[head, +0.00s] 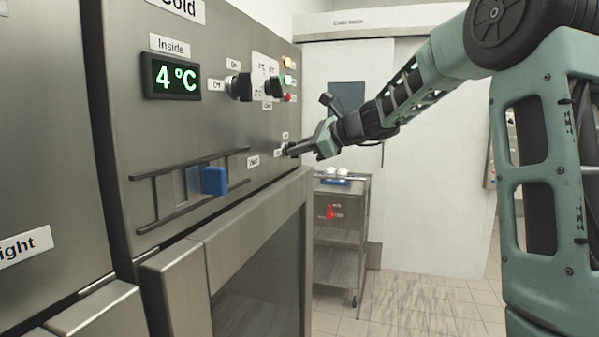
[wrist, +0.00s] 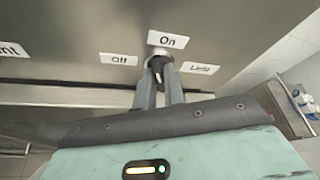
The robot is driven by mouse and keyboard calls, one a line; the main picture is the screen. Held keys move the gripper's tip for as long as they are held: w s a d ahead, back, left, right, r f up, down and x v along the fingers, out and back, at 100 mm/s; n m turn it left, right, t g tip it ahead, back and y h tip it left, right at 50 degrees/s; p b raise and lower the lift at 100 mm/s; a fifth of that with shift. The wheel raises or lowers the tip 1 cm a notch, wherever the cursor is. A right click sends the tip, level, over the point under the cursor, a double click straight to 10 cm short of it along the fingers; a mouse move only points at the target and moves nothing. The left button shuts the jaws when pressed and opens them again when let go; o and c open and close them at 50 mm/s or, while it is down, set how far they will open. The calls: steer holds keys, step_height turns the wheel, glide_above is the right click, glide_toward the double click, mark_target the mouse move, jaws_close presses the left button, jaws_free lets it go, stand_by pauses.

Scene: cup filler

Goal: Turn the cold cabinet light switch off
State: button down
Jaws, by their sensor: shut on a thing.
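The light switch (wrist: 157,62) is a small dark knob on a pale base on the steel cabinet front, mostly hidden by my fingers. In the wrist view the "On" label (wrist: 167,40) is just above it, the "Off" label (wrist: 119,59) is to its left and the "Light" label (wrist: 200,68) is to its right. My gripper (wrist: 158,74) is shut on the knob, a finger on each side. The knob's dark part seems to point up toward "On", though its exact angle is hard to tell. In the head view my gripper (head: 288,151) reaches the panel from the right.
A "4 °C" display (head: 171,78), black knobs (head: 240,87) and coloured lamps (head: 288,80) are higher on the panel. A blue slider (head: 214,180) sits on rails at lower left. A steel cart (head: 340,235) stands beyond the cabinet. Tiled floor is open at right.

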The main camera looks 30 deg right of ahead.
steer(key=n+b, duration=0.1)
steer(key=b, duration=0.2)
steer(key=f+n+t+b, duration=0.1)
steer(key=b, duration=0.3)
steer(key=shift+s+a+f+h+b, duration=0.1)
steer(key=shift+a+h+b, duration=0.05)
steer(key=shift+h+b, duration=0.2)
steer(key=n+t+b, duration=0.1)
steer(key=n+b, duration=0.1)
steer(key=b, duration=0.5)
steer(key=n+t+b, duration=0.1)
steer(key=n+b, duration=0.2)
steer(key=b, duration=0.4)
steer(key=n+t+b, duration=0.1)
steer(key=n+b, duration=0.1)
steer(key=b, duration=0.5)
steer(key=shift+s+a+f+n+t+h, duration=0.1)
steer(key=shift+n+t+h, duration=0.2)
steer(key=shift+t+h, duration=0.1)
steer(key=shift+b, duration=0.4)
steer(key=c, duration=1.5)
jaws_free()
steer(key=shift+r, duration=0.2)
